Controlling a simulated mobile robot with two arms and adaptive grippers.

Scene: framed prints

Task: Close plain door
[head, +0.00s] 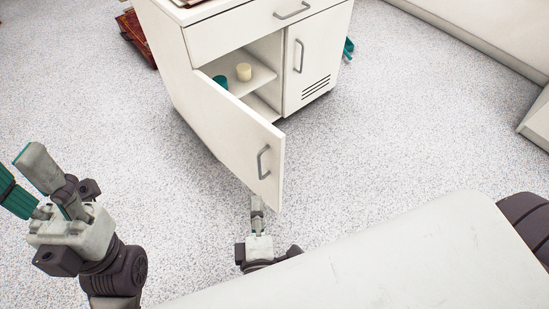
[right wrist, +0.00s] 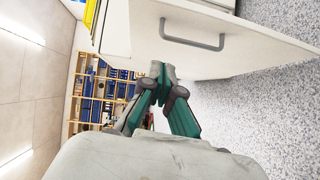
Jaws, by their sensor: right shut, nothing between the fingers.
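The plain door (head: 238,135) of the white cabinet (head: 180,75) stands swung open toward me, with a grey bar handle (head: 263,162). The door and handle also show at the top of the right wrist view (right wrist: 250,50). My right gripper (head: 257,203) is shut and empty at the door's free end, its tips partly hidden by the lower edge; I cannot tell if they touch it. In the right wrist view its closed fingertips (right wrist: 162,72) are beside the door panel. My left gripper (head: 28,172) is open and empty, left of the door and apart from it.
A vented door (head: 312,60) beside the opening is shut, below a closed drawer (head: 255,28). A teal cup (head: 220,82) and a cream cup (head: 243,72) stand on the inner shelf (head: 255,82). Speckled floor (head: 400,120) is clear to the right.

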